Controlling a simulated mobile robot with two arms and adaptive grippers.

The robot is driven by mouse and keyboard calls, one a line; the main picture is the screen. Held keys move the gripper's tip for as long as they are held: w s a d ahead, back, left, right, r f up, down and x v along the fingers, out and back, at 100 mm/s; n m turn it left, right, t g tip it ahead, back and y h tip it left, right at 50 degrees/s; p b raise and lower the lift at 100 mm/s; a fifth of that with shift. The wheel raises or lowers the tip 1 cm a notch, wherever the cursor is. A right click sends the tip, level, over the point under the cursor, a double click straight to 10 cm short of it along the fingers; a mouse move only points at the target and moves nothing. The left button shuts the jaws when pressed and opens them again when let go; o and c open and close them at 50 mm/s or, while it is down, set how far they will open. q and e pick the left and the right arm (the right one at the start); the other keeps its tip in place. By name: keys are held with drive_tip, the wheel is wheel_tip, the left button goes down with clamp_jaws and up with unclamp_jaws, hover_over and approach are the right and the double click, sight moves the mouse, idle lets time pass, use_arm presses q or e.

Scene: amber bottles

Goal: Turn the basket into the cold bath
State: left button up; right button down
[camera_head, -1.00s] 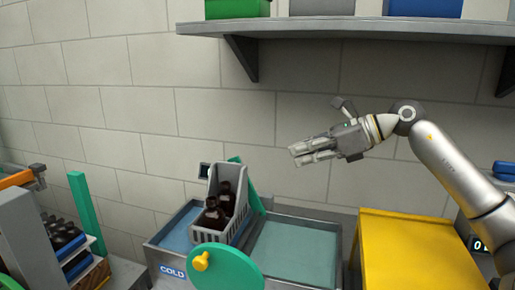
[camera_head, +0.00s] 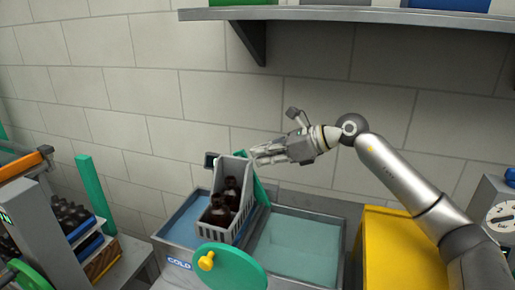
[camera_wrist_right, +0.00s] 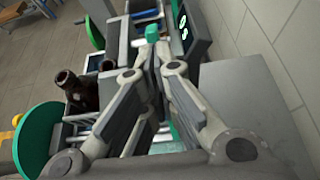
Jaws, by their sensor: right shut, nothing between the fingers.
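The grey slotted basket (camera_head: 220,232) holds dark amber bottles (camera_head: 219,209) and sits tilted over the right part of the cold bath (camera_head: 181,226), whose front is marked COLD. A green wheel (camera_head: 232,268) with a yellow knob (camera_head: 206,261) stands in front of the basket. My right gripper (camera_head: 256,157) is shut and empty, beside the upper right of the basket's tall back wall; contact cannot be told. In the right wrist view its closed fingers (camera_wrist_right: 153,42) point away, with a bottle (camera_wrist_right: 75,90) and the green wheel (camera_wrist_right: 40,138) to their left. My left gripper is not in view.
A second water bath (camera_head: 297,250) lies right of the cold bath. A yellow box (camera_head: 393,246) stands beyond it, under my right arm. A rack with dark bottles (camera_head: 70,216) is at the left. A wall shelf (camera_head: 370,15) runs above.

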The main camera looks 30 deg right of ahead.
drive_tip(key=shift+w+a+f, duration=0.2)
drive_tip(key=shift+w+a, duration=0.25)
drive_tip(key=shift+w+f, duration=0.15)
drive_tip(key=shift+f, duration=0.05)
drive_tip(key=shift+a+r+p, duration=0.1)
drive_tip(key=shift+p, duration=0.3)
